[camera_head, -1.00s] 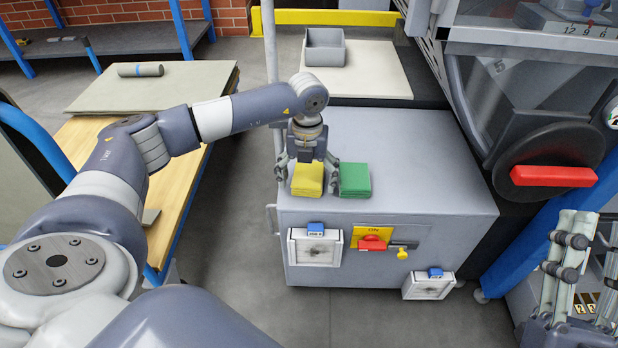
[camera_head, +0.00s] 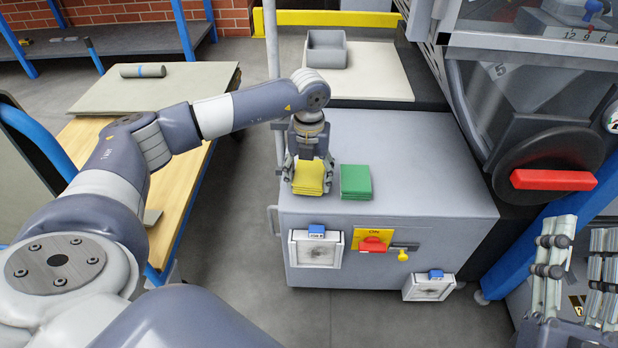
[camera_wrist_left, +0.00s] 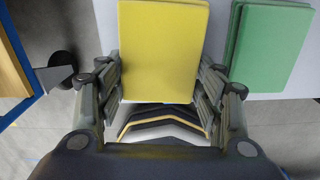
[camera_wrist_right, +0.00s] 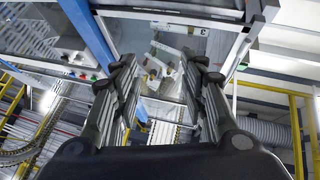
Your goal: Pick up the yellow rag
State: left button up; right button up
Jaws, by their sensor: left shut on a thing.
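The yellow rag (camera_head: 309,182) is a folded stack on the grey cabinet top, near its front left edge. It also fills the upper middle of the left wrist view (camera_wrist_left: 162,50). My left gripper (camera_head: 308,176) is over it, with its fingers shut on the rag's two sides. In the left wrist view the fingers (camera_wrist_left: 160,85) press along both sides. The rag's underside is hidden, so I cannot tell whether it is clear of the cabinet. My right gripper (camera_head: 575,270) is at the lower right, open and empty; its fingers (camera_wrist_right: 158,75) are wide apart in the right wrist view.
A green rag stack (camera_head: 356,182) lies close to the right of the yellow one. The grey cabinet (camera_head: 430,170) has free room behind and right. A grey bin (camera_head: 326,48) stands on a pale board behind. A wooden table (camera_head: 185,205) is at the left.

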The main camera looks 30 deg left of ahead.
pick_arm(q)
notch_tip(320, 180, up, 2)
jog(key=shift+r+p, duration=0.15)
jog(key=shift+p, duration=0.25)
jog(key=s, duration=0.1)
jog(key=s+d+p, duration=0.1)
jog(key=s, duration=0.1)
jog(key=shift+s+d+r, duration=0.1)
jog(key=shift+s+d, duration=0.05)
jog(key=shift+s, duration=0.15)
jog(key=s+d+r+p, duration=0.1)
jog(key=s+d, duration=0.3)
jog(key=s, duration=0.7)
jog(key=shift+d+p, duration=0.35)
pick_arm(e)
notch_tip(320, 180, down, 17)
jog(key=w+d+g+h, duration=0.1)
jog(key=d+g+h, duration=0.1)
jog(key=g, duration=0.7)
jog(key=shift+r+g+h, duration=0.15)
jog(key=shift+g+h, duration=0.25)
jog(key=shift+h, duration=0.3)
